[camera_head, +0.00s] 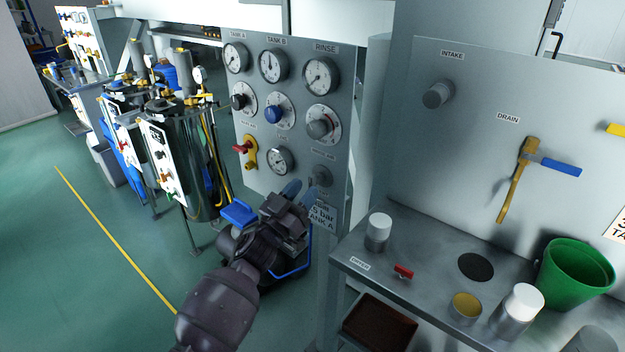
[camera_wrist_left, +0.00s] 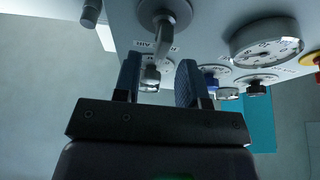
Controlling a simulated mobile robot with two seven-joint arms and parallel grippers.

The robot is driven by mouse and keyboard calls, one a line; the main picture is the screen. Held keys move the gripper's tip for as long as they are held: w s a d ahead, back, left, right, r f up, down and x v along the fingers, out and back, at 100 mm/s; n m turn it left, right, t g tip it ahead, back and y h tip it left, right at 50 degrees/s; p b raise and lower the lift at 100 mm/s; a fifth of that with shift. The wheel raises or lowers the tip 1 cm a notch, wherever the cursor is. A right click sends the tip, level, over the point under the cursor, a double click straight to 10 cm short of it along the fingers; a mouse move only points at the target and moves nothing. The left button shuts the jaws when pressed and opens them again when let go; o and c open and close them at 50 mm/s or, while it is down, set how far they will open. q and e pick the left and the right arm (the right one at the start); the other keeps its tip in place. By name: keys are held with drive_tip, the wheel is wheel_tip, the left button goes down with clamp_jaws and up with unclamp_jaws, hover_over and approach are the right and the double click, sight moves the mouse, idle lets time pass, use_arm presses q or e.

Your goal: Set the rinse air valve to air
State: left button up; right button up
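The rinse air valve (camera_head: 321,174) is a grey valve low on the gauge panel, under the rinse column. In the left wrist view its round hub (camera_wrist_left: 166,12) is at the top, with a short grey lever (camera_wrist_left: 163,40) pointing down the picture toward the rinse knob (camera_wrist_left: 151,75). My left gripper (camera_head: 302,188) is close in front of the panel at the valve. Its fingers (camera_wrist_left: 158,82) are open and apart, with the lever showing between them in the picture. I cannot tell whether they touch it. The position words around the valve are too small to read. My right gripper is not in view.
A blue knob (camera_head: 274,114) is above. A bench (camera_head: 420,234) with cups and a green bucket (camera_head: 575,275) stands at right. Green floor is clear at left.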

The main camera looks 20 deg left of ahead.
sight(310, 182)
use_arm(q)
drive_tip(key=shift+x, duration=1.9)
clamp_jaws()
